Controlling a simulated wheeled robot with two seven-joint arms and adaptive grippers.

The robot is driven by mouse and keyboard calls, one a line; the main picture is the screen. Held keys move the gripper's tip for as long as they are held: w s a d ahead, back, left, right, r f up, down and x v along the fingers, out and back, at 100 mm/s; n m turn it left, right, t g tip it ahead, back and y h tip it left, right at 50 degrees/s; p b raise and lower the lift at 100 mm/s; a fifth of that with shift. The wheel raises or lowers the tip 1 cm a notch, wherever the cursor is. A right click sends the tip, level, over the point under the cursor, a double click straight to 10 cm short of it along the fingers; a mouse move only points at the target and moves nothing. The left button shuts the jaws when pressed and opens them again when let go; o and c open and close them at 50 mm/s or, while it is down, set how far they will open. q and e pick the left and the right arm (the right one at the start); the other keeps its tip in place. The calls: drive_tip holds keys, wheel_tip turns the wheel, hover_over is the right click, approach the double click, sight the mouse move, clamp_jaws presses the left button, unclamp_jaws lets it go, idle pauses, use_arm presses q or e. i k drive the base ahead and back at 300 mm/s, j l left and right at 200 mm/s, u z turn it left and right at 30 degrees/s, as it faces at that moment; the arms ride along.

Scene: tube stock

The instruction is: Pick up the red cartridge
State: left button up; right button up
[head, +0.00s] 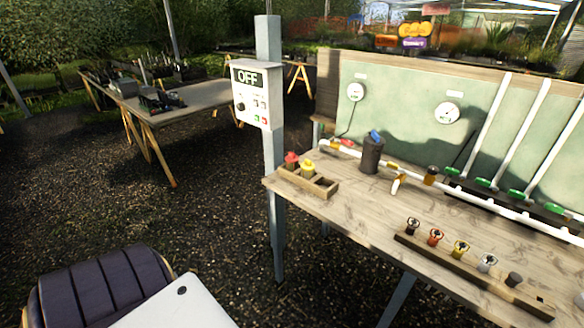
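A small red-topped piece (292,159) stands in the left end of a wooden compartment tray (325,190) on the near left corner of the workbench. A yellow-topped piece (308,168) stands beside it; the right compartment looks empty. Another reddish-orange piece (435,237) stands in a long wooden rack (470,271) near the bench's front edge. Which of these is the red cartridge I cannot tell for sure from their shape. Neither of my grippers is in view.
The workbench (365,206) is clear between tray and rack. A dark canister (371,156) with a blue top stands behind. A white pipe (400,170) runs along the back. A post with an OFF control box (257,95) rises by the bench's left end.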

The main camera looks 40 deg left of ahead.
sight(291, 161)
drive_tip(key=u, duration=1.4)
